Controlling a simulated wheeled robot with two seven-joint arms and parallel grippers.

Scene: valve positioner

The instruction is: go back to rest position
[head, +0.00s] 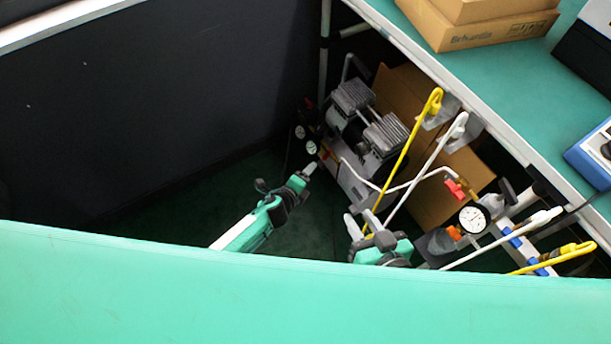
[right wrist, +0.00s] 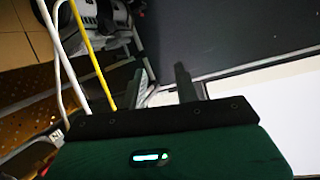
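My right gripper (head: 362,222) is low in the middle of the head view, near the yellow and white hoses. In the right wrist view, its two dark fingers (right wrist: 164,78) stand apart with nothing between them. My left gripper (head: 308,169) is further left in the head view, at the end of a green and white arm. It points up and right towards the compressor. Its fingers show too small to tell whether they are open. My green body hides the bottom of the head view.
The compressor (head: 365,130) stands under a green-topped table (head: 520,85). A yellow hose (head: 405,155) and a white hose (head: 425,167) hang near my right gripper. A pressure gauge (head: 473,218) with red and orange handles is at the right. Dark floor (head: 180,200) is clear at left.

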